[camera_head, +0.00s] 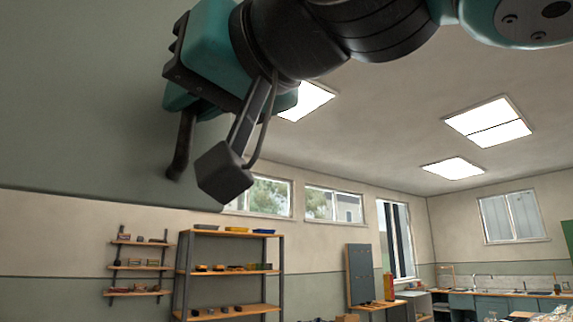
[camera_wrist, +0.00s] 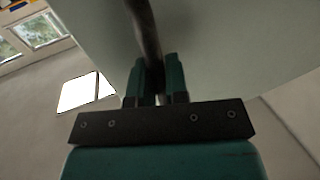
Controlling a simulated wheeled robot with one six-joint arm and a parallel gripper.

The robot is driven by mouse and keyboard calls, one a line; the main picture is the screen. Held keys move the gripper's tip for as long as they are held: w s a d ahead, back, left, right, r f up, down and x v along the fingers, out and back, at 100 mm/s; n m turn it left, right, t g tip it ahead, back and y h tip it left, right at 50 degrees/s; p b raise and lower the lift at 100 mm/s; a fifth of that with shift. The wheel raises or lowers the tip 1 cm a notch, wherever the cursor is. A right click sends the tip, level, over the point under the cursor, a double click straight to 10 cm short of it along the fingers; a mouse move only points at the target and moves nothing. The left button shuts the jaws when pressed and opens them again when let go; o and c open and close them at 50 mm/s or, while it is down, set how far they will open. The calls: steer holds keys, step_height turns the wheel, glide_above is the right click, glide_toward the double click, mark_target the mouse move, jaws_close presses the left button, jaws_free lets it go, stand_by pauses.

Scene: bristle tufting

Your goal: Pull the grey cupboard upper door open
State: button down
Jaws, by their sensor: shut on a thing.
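The grey cupboard's upper door (camera_head: 80,95) is a plain grey-green panel filling the upper left of the head view, its lower edge sloping slightly down to the right. It also fills much of the wrist view (camera_wrist: 225,50). A dark bar handle (camera_head: 182,150) stands on its face; in the wrist view the handle (camera_wrist: 146,35) runs down between my fingers. My gripper (camera_head: 190,108), teal and black, is shut on this handle; its fingers also show in the wrist view (camera_wrist: 158,85). The cupboard's body and inside are not visible.
Beyond the door are a wall shelf (camera_head: 140,266) with small items, a metal rack (camera_head: 230,272) with trays and windows (camera_head: 335,206). A grey board (camera_head: 361,272) and a sink counter (camera_head: 500,294) stand farther right. The space right of the door looks open.

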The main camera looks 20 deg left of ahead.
steer(key=shift+s+d, duration=0.1)
steer(key=shift+s, duration=0.05)
steer(key=c, duration=1.1)
jaws_free()
steer(key=shift+c, duration=0.2)
steer(key=b+v, duration=0.9)
steer(key=v, duration=0.8)
steer(key=shift+d+b, duration=0.2)
steer(key=shift+b, duration=0.2)
